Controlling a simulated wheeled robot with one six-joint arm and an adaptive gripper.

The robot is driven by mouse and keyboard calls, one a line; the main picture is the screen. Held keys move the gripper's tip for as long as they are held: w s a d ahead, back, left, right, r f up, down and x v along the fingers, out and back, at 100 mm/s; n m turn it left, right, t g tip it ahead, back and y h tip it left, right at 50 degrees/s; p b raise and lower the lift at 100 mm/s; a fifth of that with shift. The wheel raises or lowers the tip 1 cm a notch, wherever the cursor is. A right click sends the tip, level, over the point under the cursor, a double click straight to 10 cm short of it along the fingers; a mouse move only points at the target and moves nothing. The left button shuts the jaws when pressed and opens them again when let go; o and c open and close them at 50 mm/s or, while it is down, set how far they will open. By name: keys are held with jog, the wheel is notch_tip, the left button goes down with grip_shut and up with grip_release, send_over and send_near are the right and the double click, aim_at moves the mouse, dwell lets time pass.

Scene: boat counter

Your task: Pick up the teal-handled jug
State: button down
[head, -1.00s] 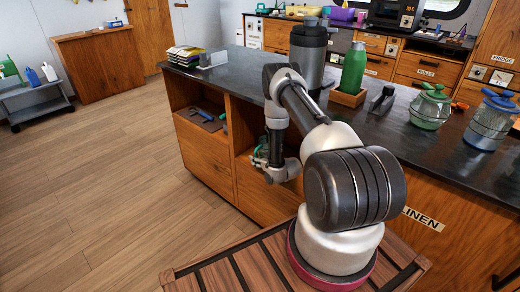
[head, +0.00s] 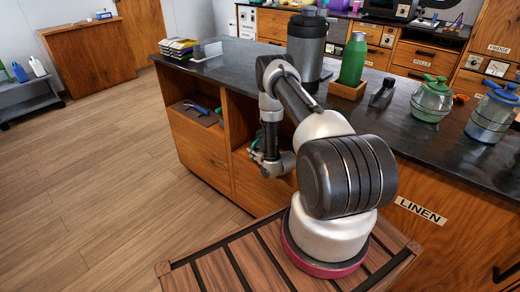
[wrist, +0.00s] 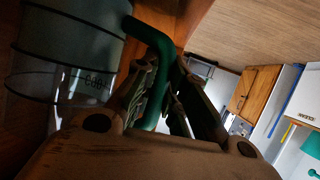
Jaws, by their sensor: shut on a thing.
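The teal-handled jug shows in the wrist view with a clear, ringed body (wrist: 68,42) carrying dark measuring marks at the left. Its teal handle (wrist: 158,48) runs down between my gripper's fingers. My gripper (wrist: 165,98) is shut on that handle. In the head view my gripper (head: 258,152) is low at the counter's side, by an open compartment, with a small bit of teal showing at it. My arm hides most of the jug there.
The wooden counter (head: 205,155) has another open compartment to the left with tools (head: 197,110) in it. A dark shaker (head: 306,45), a green bottle (head: 353,62) and lidded jars (head: 432,98) stand on the countertop. The wooden floor at left is clear.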

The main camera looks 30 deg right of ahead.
aim_at(254, 143)
jog(key=shift+r, duration=0.1)
notch_tip(254, 143, up, 10)
jog(key=shift+f, duration=0.1)
dwell(0.3)
